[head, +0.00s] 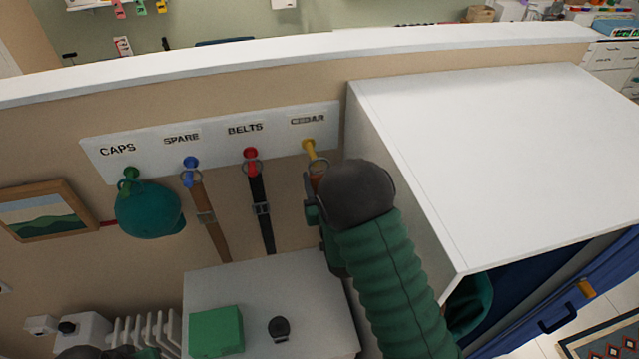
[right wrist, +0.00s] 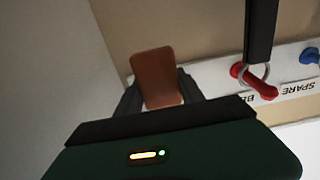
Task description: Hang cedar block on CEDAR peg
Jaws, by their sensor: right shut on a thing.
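The CEDAR peg (head: 309,146) is yellow and sits under the CEDAR label at the right end of the white peg board (head: 222,138). My right gripper (head: 315,190) is just below this peg, partly hidden by my own dark wrist. It is shut on the brown cedar block (right wrist: 158,77), which shows between the two fingers in the right wrist view. In the head view only a small part of the block (head: 317,184) shows. A thin ring (head: 319,167) is at the block's top, close to the peg's tip; I cannot tell whether it is around the peg.
A teal cap (head: 148,210) hangs on the green peg, a brown belt (head: 207,215) on the blue peg and a black belt (head: 261,212) on the red peg. The white wardrobe (head: 480,130) stands close on the right. A green box (head: 215,331) is on the cabinet below.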

